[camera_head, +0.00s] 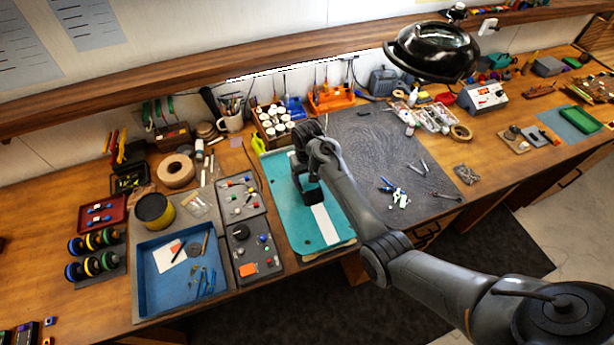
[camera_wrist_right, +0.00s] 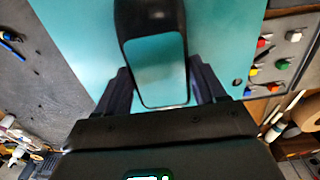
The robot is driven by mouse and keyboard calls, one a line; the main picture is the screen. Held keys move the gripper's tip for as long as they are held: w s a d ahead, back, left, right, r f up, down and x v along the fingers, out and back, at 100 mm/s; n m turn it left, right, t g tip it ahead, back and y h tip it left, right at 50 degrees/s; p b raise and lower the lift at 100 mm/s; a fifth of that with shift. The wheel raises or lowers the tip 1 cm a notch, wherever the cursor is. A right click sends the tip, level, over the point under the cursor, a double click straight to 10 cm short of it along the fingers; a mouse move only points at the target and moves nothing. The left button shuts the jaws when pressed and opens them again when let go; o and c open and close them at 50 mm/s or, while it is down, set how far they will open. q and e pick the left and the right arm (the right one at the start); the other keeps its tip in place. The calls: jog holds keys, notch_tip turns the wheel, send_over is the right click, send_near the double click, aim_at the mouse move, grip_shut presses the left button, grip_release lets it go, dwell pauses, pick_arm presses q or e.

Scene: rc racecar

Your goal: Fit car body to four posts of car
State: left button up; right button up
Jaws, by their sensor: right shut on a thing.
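The car body (camera_head: 292,226) is a flat teal shell with a white stripe, lying at the middle of the bench in the head view. In the right wrist view the teal body (camera_wrist_right: 225,35) fills the upper middle, with a raised black-framed part (camera_wrist_right: 158,75) on top. My right gripper (camera_head: 309,192) is over the body; its two dark fingers (camera_wrist_right: 160,88) stand on either side of the raised part and are shut on it. The car's posts are hidden, and I cannot tell how the body sits over them. My left gripper is not in view.
Left of the body are grey trays (camera_head: 252,255) with small parts and a blue tray (camera_head: 152,288) with tools. On the right lies a dark mat (camera_head: 375,140) with loose small parts. Cups, bottles and bins line the back. A black dome (camera_head: 432,50) hangs over the back right.

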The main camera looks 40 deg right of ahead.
jog(key=shift+f, duration=1.55)
jog(key=o, duration=1.1)
jog(key=shift+o, duration=0.2)
jog(key=shift+r, duration=3.75)
